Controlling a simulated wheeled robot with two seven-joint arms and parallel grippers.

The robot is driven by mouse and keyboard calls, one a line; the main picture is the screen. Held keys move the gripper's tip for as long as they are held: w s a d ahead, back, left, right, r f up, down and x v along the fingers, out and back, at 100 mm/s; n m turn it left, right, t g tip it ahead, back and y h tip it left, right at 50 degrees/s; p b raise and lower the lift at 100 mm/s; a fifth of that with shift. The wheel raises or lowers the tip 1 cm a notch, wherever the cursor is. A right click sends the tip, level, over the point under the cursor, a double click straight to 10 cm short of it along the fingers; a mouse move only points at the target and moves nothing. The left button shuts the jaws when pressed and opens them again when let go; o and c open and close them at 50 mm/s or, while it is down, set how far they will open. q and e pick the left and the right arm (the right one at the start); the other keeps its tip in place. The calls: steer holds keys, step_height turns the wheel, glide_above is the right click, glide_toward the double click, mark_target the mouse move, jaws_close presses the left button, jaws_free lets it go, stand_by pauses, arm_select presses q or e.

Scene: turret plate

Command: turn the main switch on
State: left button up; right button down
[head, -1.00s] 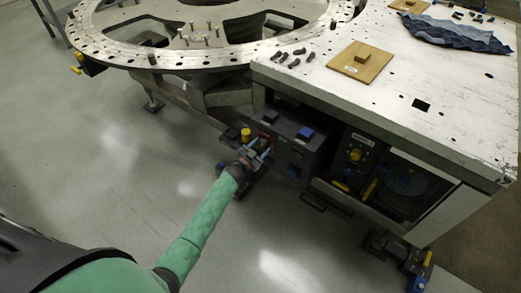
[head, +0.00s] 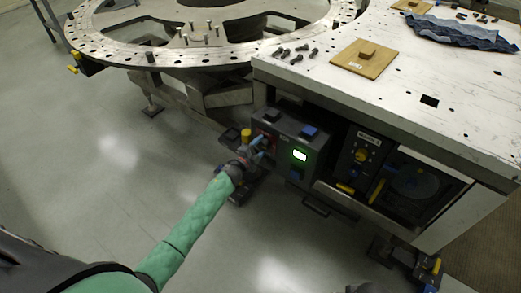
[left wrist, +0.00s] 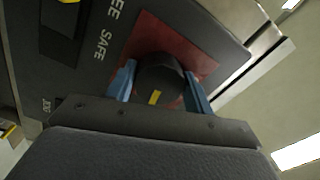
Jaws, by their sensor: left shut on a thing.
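The main switch is a round black knob (left wrist: 158,70) with a yellow mark, on a red plate (left wrist: 205,66) in the left wrist view. The yellow mark is on the knob's side towards the gripper body. My left gripper (left wrist: 160,86) has its blue fingers on either side of the knob and is shut on it. In the head view my left gripper (head: 263,146) is at the left part of the dark control box (head: 318,145), hiding most of the switch. A small display (head: 300,155) on the box glows green.
The white table (head: 400,75) overhangs the box, with a wooden board (head: 378,66) and bolts on top. A yellow knob (head: 361,155) sits on a panel to the right. A yellow cylinder (head: 246,134) stands left of the gripper. The floor at left is clear.

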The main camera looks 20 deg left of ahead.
arm_select(q)
steer(key=shift+f+m+b, duration=0.15)
steer(key=shift+m+b, duration=0.15)
steer(key=shift+m, duration=0.8)
arm_select(e)
steer(key=shift+s+a+r, duration=0.15)
steer(key=shift+a+r, duration=0.2)
steer(key=shift+r, duration=0.25)
arm_select(q)
steer(key=o, duration=1)
steer(key=shift+b, duration=0.3)
steer(key=b+v, duration=0.1)
steer(key=v, duration=0.6)
steer(key=shift+s+a, duration=0.1)
steer(key=shift+s, duration=0.25)
arm_select(e)
steer(key=a+f, duration=0.1)
steer(key=w+f+t, duration=0.1)
steer(key=shift+a+f+y, duration=0.3)
steer(key=shift+a+y, duration=0.1)
arm_select(q)
steer(key=shift+a, duration=0.1)
arm_select(e)
steer(key=shift+a+r, duration=0.1)
steer(key=shift+a, duration=0.15)
